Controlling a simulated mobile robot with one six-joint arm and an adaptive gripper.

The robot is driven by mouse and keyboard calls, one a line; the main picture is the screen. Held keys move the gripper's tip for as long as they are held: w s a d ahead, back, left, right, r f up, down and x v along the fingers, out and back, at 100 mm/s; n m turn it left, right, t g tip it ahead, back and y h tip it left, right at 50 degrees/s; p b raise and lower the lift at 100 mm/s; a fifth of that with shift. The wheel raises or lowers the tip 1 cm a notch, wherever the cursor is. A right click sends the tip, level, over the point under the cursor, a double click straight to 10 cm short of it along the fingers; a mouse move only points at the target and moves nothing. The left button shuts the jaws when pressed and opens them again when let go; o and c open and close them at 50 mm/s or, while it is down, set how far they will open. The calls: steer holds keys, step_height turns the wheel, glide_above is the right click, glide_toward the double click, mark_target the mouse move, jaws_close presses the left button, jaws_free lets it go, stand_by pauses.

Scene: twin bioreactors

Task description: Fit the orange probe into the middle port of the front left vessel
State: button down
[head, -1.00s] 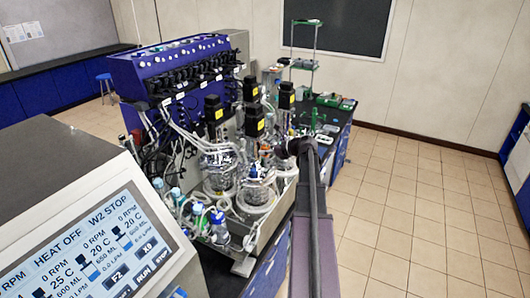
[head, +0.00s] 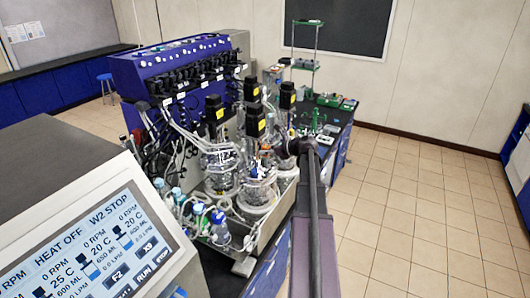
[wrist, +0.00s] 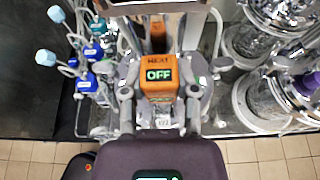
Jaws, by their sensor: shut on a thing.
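The orange probe (wrist: 159,59) has a block-shaped body with a small display reading OFF, and it lies between my fingers in the wrist view. My gripper (wrist: 160,98) is shut on it, one finger on each side. In the head view my arm reaches in from the lower right to the glass vessels, and the fingers and probe are hard to make out. A front glass vessel (head: 258,198) stands near my wrist, with another vessel (head: 219,182) to its left. Their ports are too small or covered to tell apart, and I cannot tell whether the probe touches a port.
Black motors (head: 214,112) stand above the vessels, with many tubes around them. Bottles with blue caps (wrist: 87,82) stand left of the probe in the wrist view. A blue control tower (head: 150,75) is behind, and a console screen (head: 90,250) at front left. The floor at right is clear.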

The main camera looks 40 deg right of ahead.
mark_target(266, 166)
steer(key=shift+f+b, duration=3.25)
stand_by(3.7)
steer(key=shift+c, duration=1.5)
jaws_free()
steer(key=shift+w, duration=0.15)
